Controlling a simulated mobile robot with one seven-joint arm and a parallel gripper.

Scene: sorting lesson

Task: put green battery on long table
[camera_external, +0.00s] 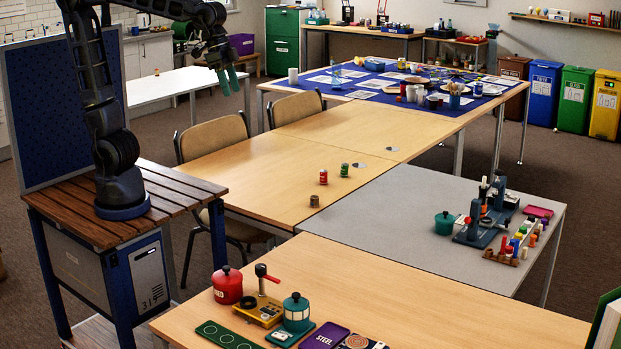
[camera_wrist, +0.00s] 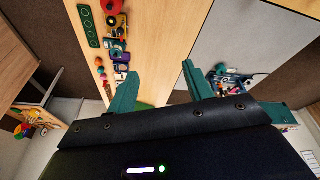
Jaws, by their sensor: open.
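A small green battery (camera_external: 345,170) stands upright on the wooden table (camera_external: 260,180) in the middle of the external view. A red battery (camera_external: 323,177) and a brown one (camera_external: 314,200) stand near it, apart from each other. My gripper (camera_external: 228,82) is raised high at the upper left, far from the batteries and empty. In the wrist view its two green fingers (camera_wrist: 160,90) are spread apart with nothing held between them. I cannot make out the green battery in the wrist view. Several tables are joined; which one is called the long table is not marked.
The front wooden table (camera_external: 400,290) holds a red pot (camera_external: 227,285), a teal pot (camera_external: 296,312) and a green strip (camera_external: 229,338). A grey table (camera_external: 400,210) carries a teal press (camera_external: 485,215). The far table has a cluttered blue cloth (camera_external: 310,105). Chairs (camera_external: 213,140) stand along the left side.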

